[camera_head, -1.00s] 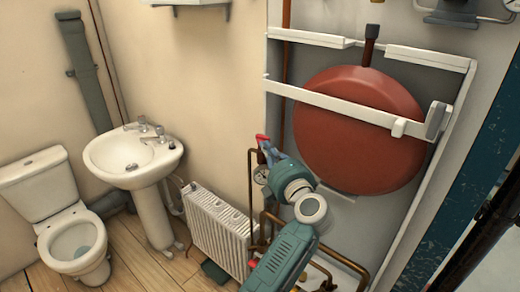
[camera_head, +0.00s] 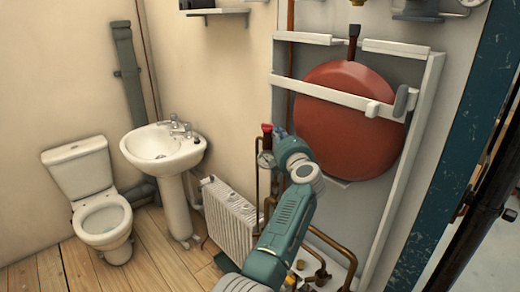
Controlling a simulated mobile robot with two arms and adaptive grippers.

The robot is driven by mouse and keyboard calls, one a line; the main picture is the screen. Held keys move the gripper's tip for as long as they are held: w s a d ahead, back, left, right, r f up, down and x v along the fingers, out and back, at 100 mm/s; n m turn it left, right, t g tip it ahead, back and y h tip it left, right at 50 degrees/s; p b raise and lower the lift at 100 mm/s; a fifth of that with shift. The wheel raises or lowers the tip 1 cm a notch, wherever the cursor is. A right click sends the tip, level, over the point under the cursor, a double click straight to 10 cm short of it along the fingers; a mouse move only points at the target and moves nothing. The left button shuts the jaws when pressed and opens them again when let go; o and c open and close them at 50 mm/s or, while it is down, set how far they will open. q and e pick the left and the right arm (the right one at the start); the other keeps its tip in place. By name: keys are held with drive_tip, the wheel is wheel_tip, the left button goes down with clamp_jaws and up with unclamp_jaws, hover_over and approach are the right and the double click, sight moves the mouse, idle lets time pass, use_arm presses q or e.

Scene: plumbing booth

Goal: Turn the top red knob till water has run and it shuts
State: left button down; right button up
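The top red knob (camera_head: 267,128) shows at the upper end of the copper pipework, left of the red tank. My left arm, green and grey, reaches up from the bottom middle of the picture. My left gripper (camera_head: 277,133) is at the arm's far end, right beside the knob. The gripper is small and partly hidden by my own wrist, so I cannot tell whether its fingers touch the knob or are shut. No running water shows. My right gripper is out of view.
A large red tank (camera_head: 352,120) stands behind a white strap in a white frame (camera_head: 428,95) to the right. A radiator (camera_head: 230,219), a washbasin (camera_head: 160,145) and a toilet (camera_head: 100,215) stand to the left. Copper pipes (camera_head: 333,245) run low behind my arm.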

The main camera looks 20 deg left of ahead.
use_arm(q)
drive_tip(key=shift+w+a+f, duration=0.3)
drive_tip(key=shift+w+a, duration=0.15)
drive_tip(key=shift+a, duration=0.2)
drive_tip(key=shift+s+d+r, duration=0.1)
drive_tip(key=shift+d, duration=0.05)
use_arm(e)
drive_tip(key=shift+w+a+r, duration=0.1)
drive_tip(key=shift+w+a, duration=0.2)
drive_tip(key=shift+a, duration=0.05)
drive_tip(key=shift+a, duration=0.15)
